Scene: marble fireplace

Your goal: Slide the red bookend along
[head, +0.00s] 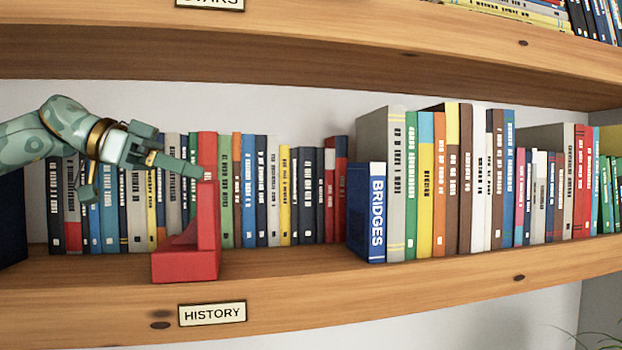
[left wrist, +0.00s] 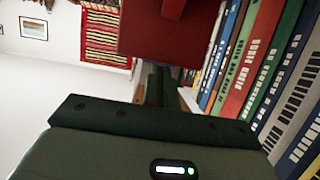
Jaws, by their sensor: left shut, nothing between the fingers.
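The red bookend (head: 207,225) stands upright on the middle shelf, above the HISTORY label, with its base reaching toward the left. In the left wrist view the red bookend (left wrist: 168,32) fills the top middle. My left gripper (head: 197,171) comes in from the left at the height of the bookend's upright plate. Its fingers are shut and empty, and the tips are at the upper left side of that plate. I cannot tell whether they touch it. In the left wrist view my fingers (left wrist: 158,80) point at the bookend. My right gripper is not in view.
A row of books (head: 262,190) stands behind the bookend. The blue BRIDGES book (head: 376,215) stands farther right, with bare shelf (head: 285,258) between. A dark blue block (head: 10,215) is at the far left. The upper shelf (head: 300,50) runs above my arm.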

